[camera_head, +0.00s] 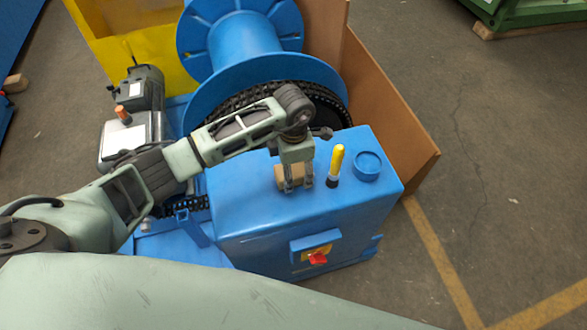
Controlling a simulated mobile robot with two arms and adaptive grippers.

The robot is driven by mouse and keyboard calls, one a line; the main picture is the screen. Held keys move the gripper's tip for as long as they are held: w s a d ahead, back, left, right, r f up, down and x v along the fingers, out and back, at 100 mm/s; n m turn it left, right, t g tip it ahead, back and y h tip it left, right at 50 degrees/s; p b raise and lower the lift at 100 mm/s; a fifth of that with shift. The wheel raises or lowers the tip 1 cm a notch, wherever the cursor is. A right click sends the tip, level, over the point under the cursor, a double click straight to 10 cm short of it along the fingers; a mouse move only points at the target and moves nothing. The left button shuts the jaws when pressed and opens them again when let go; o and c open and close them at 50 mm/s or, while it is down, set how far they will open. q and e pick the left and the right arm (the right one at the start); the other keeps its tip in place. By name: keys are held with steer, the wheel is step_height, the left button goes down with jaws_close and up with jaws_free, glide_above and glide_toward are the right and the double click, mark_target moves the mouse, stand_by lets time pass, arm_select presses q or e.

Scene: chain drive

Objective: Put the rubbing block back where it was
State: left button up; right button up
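The rubbing block, a small tan block (281,176), is at the top of the blue housing (240,206), near its middle. My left gripper (298,184) points down over it, with its fingertips at the block. One finger crosses the block's front face and the other is by its right end. I cannot tell whether the fingers press on it, or whether the block rests on the housing or is just above it. My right gripper is out of view.
A yellow-capped marker-like stick (337,162) stands just right of the gripper, beside a round blue cap (368,165). A red switch (318,258) is on the housing's front. Behind are the chain wheel (318,103), blue drum (240,36) and brown panel (385,110). Floor is clear to the right.

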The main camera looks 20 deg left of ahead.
mark_target(294, 169)
arm_select(q)
steer(key=shift+r, duration=0.1)
steer(key=shift+r, duration=0.2)
step_height(294, 169, up, 12)
steer(key=b, duration=0.3)
steer(key=shift+f+b, duration=0.15)
steer(key=shift+b, duration=0.2)
